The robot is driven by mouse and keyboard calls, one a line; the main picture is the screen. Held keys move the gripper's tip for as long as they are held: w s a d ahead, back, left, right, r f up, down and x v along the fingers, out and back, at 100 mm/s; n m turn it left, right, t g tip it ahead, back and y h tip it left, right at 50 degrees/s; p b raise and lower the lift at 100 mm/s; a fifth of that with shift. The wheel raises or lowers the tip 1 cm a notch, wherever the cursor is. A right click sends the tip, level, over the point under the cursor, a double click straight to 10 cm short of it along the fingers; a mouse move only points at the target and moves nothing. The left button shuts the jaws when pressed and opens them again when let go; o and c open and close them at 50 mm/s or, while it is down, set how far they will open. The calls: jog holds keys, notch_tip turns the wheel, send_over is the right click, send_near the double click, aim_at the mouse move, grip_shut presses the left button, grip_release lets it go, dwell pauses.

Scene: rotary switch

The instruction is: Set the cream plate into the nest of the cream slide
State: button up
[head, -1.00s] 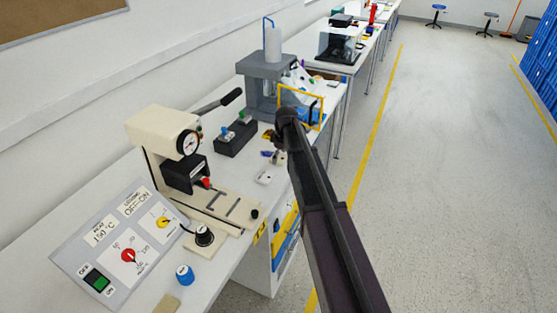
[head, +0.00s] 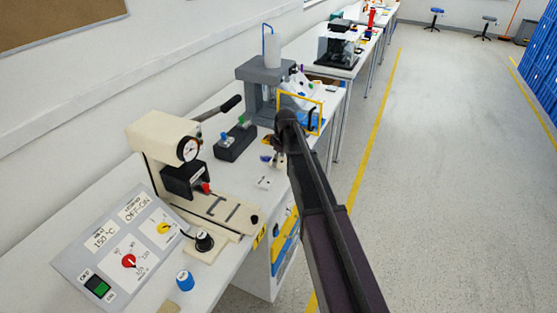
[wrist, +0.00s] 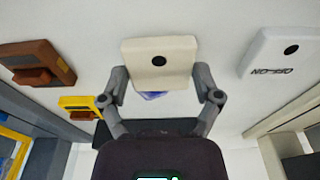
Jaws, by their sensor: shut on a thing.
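The cream plate (wrist: 160,58), a square with rounded corners and a dark round hole, sits between the two fingers of my gripper (wrist: 163,85) in the wrist view. The fingers are shut on its two sides. In the head view my gripper (head: 279,160) is over the bench, beyond and to the right of the cream slide (head: 236,222). The slide juts out from under the cream press (head: 158,135), with dark bracket-shaped lines marking its nest (head: 221,206). No plate shows in the nest. My arm largely hides the held plate in the head view.
A white plate marked OFF-ON (wrist: 282,55) lies to the right in the wrist view. A brown block (wrist: 38,55) and a yellow block (wrist: 80,103) lie left. A control panel (head: 125,245), a blue knob (head: 185,280) and a dark block with knobs (head: 236,142) stand around the press.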

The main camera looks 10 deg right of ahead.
aim_at(279, 162)
notch_tip(279, 162, up, 2)
jog(key=shift+r+p, duration=0.25)
jog(key=shift+p, duration=0.75)
jog(key=shift+s+r, duration=0.25)
jog(key=s+a+r+p, duration=0.1)
jog(key=s+a, duration=0.1)
jog(key=s, duration=1.3)
jog(key=shift+s, duration=0.2)
